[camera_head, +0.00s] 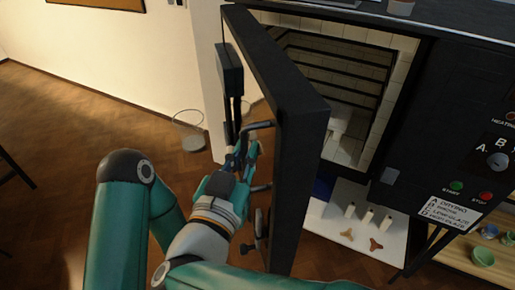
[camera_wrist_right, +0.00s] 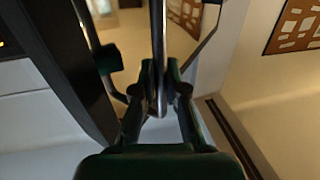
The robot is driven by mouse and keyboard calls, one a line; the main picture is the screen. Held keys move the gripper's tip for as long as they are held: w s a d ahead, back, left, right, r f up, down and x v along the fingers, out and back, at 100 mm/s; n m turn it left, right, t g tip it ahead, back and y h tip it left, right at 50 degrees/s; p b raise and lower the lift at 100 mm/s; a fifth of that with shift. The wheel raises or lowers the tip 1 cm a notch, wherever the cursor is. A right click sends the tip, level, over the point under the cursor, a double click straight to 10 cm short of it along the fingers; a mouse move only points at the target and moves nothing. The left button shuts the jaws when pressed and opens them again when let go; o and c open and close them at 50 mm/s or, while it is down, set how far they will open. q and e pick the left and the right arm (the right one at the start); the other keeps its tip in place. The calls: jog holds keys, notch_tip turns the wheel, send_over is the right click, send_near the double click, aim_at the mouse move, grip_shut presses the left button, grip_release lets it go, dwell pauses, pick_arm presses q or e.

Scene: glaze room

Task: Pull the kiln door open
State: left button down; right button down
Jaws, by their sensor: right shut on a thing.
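The kiln door (camera_head: 300,130) is a thick dark slab that stands swung open, edge toward me, in the head view. The kiln (camera_head: 400,130) shows its pale brick chamber to the right of the door. My right gripper (camera_head: 240,158) is at the door's outer left face, shut on the door handle (camera_head: 260,125). In the right wrist view, the handle's metal bar (camera_wrist_right: 158,35) runs down between the fingers of my right gripper (camera_wrist_right: 161,100). The fingers partly hide the handle. My left gripper is not in view.
Control knobs and buttons (camera_head: 470,190) sit on the kiln's right front. A white board with small stands (camera_head: 345,230) lies below the chamber. Bowls (camera_head: 484,256) are on a shelf at lower right. A clear bin (camera_head: 188,130) stands by the wall; the wooden floor at left is open.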

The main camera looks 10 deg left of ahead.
jog(key=c, duration=1.6)
grip_release()
jog(key=o, duration=0.4)
jog(key=shift+w, duration=0.15)
